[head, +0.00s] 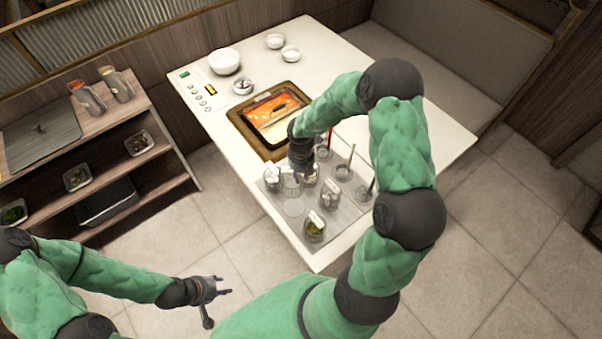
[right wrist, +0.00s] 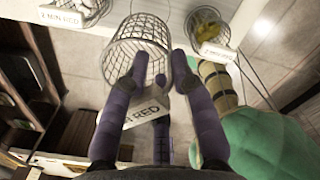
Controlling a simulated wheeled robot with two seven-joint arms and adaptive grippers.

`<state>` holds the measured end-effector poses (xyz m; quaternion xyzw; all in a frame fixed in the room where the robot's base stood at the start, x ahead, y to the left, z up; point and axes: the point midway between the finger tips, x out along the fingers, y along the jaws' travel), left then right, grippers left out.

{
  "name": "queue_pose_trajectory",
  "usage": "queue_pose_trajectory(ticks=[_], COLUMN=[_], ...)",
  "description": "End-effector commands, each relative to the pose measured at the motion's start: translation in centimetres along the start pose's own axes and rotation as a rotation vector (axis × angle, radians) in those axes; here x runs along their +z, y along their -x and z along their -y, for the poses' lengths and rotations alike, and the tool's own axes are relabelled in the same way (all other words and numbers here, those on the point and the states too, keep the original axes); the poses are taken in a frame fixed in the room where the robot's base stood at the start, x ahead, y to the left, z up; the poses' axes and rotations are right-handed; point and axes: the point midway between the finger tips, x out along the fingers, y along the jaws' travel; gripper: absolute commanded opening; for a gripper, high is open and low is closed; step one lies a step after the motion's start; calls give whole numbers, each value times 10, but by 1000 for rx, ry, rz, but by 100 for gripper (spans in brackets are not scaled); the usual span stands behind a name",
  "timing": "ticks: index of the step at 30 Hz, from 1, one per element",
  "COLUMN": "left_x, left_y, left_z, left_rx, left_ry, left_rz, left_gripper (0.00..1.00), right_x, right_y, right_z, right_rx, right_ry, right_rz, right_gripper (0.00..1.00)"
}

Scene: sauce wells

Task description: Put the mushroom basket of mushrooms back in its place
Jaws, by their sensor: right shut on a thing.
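My right gripper (right wrist: 150,85) is shut on a wire basket (right wrist: 138,40) with a white label plate; only part of its lettering, ending in "RED", is readable. In the right wrist view, floor shows through the mesh and I see no mushrooms in it. In the head view my right gripper (head: 302,170) is over the back of the basket rack (head: 345,222), and the wire basket (head: 291,187) is just below it, partly hidden. I cannot tell whether it touches the rack. My left gripper (head: 214,287) is open and empty over the floor, away from the table.
A hotpot (head: 247,129) with red and pale broth sits behind the rack. White bowls (head: 225,61) stand farther back. A wooden shelf (head: 160,148) with dishes stands left.

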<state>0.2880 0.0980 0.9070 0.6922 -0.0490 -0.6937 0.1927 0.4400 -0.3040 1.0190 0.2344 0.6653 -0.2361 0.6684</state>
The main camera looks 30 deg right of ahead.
Motion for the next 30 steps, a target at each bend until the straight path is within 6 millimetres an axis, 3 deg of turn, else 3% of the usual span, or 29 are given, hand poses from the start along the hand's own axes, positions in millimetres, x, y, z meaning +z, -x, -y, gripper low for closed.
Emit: queue_pose_trajectory(ticks=[30], left_x=[-2], left_y=[-46], left_z=[17], left_rx=[0], left_ry=[0], left_rz=[0], left_gripper=[40], right_x=[0], right_y=[-71], right_z=[0], right_rx=[0], right_ry=[-2], right_rz=[0], right_gripper=[0])
